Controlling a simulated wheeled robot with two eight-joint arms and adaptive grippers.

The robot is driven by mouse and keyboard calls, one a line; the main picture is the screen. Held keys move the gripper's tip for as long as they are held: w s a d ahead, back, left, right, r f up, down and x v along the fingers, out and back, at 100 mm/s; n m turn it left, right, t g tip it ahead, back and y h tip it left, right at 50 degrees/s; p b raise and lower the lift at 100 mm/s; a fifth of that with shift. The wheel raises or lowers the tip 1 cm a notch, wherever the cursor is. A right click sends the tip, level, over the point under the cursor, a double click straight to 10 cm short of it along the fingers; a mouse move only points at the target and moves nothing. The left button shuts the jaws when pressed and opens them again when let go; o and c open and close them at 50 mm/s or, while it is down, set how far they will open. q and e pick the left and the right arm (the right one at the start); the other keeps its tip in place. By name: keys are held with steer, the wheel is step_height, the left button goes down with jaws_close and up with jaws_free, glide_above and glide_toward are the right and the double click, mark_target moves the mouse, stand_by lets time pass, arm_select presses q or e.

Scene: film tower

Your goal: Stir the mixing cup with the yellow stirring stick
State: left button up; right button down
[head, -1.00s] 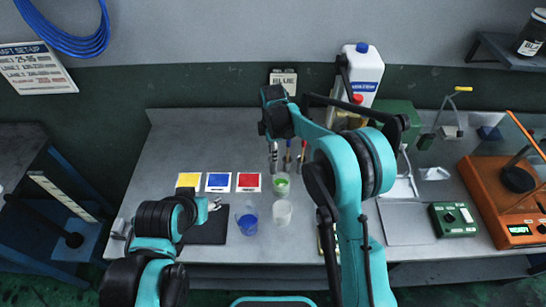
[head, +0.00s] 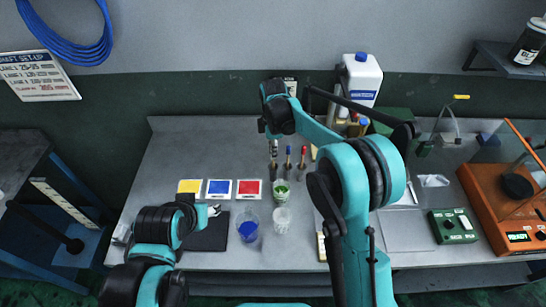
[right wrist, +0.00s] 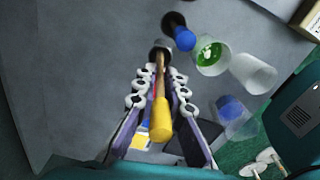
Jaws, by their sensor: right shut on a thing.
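My right gripper (right wrist: 158,100) is shut on the yellow stirring stick (right wrist: 160,120), whose yellow end points at the wrist camera. The stick's far end meets a dark holder (right wrist: 160,47); whether it is still inside is unclear. In the head view, the right gripper (head: 268,132) is above the left of three dark holders. In front stand a cup with green content (head: 281,191), a cloudy pale cup (head: 282,221) and a wider clear cup with blue content (head: 248,229). Which is the mixing cup is not marked. My left gripper (head: 213,210) is left of the blue-content cup; its fingers are small.
Yellow (head: 189,186), blue (head: 219,188) and red (head: 249,188) cards lie left of the cups. A blue-tipped stick (head: 288,151) and a red-tipped stick (head: 303,151) stand beside the right gripper. A white jug (head: 362,78) stands behind. The table's left rear is clear.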

steer(key=s+d+r+t+y+p, duration=0.15)
steer(key=s+d+r+p, duration=0.25)
steer(key=s+r+p, duration=0.45)
steer(key=shift+t+h, duration=0.25)
steer(key=f+b, duration=0.4)
steer(key=s+f+b, duration=0.1)
steer(key=f+b, duration=0.7)
steer(key=shift+s+a+f, duration=0.1)
steer(key=shift+s+f, duration=0.2)
steer(key=shift+f, duration=0.1)
stand_by(0.5)
